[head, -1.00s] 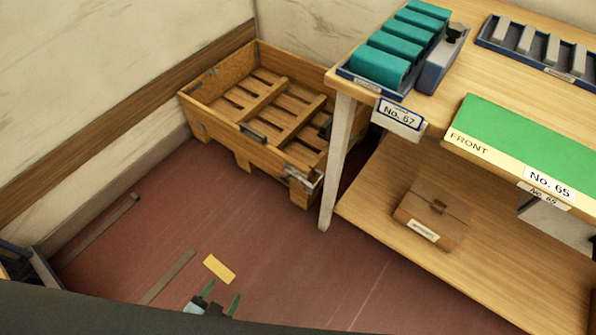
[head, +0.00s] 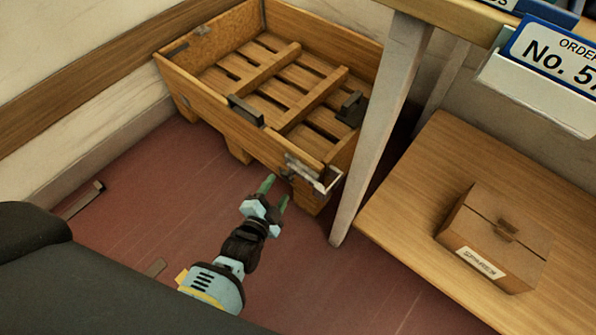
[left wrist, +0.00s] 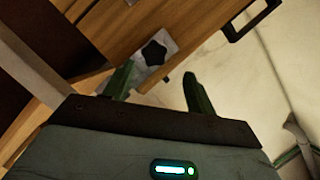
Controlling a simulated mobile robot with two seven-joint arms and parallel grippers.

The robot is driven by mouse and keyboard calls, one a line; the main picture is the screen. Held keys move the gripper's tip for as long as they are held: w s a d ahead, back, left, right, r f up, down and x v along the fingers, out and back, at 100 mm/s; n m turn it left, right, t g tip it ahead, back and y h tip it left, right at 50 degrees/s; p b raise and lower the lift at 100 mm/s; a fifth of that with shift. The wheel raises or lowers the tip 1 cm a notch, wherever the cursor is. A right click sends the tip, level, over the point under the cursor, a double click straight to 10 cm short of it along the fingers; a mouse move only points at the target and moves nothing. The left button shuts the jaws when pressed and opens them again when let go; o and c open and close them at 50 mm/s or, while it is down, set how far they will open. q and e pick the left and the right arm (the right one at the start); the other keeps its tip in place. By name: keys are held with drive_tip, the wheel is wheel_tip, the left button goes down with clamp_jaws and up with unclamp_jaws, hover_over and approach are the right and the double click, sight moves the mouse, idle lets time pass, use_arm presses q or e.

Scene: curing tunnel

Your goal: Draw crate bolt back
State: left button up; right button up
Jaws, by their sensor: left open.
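The wooden crate (head: 187,88) stands on the floor against the wall, with slats inside. A pale metal bolt (head: 306,172) is fixed at its near right corner. In the left wrist view, a metal plate with a dark star-shaped knob (left wrist: 154,52) shows on the crate's wood (left wrist: 150,22). My left gripper (head: 275,190) is open and empty, just in front of the crate below and left of the bolt. In the left wrist view its fingers (left wrist: 160,76) are spread, with the plate beyond them; contact cannot be told. My right gripper is out of view.
A pale table leg (head: 381,130) stands close right of the bolt corner. A low wooden shelf (head: 410,205) holds a brown box (head: 490,240). Dark handles (head: 246,111) stick out from the crate. The red floor (head: 150,200) left of my gripper is mostly clear.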

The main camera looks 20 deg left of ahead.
sight(285, 179)
use_arm(q)
drive_tip(key=shift+w+d+f+b, duration=0.1)
drive_tip(key=shift+w+f+b, duration=0.25)
drive_tip(key=shift+w+f, duration=0.35)
drive_tip(key=b+x, duration=0.3)
drive_tip(key=x, duration=0.3)
drive_tip(key=shift+w+f, duration=0.2)
drive_tip(key=shift+w, duration=0.1)
drive_tip(key=shift+w+b, duration=0.35)
drive_tip(key=shift+w, duration=0.15)
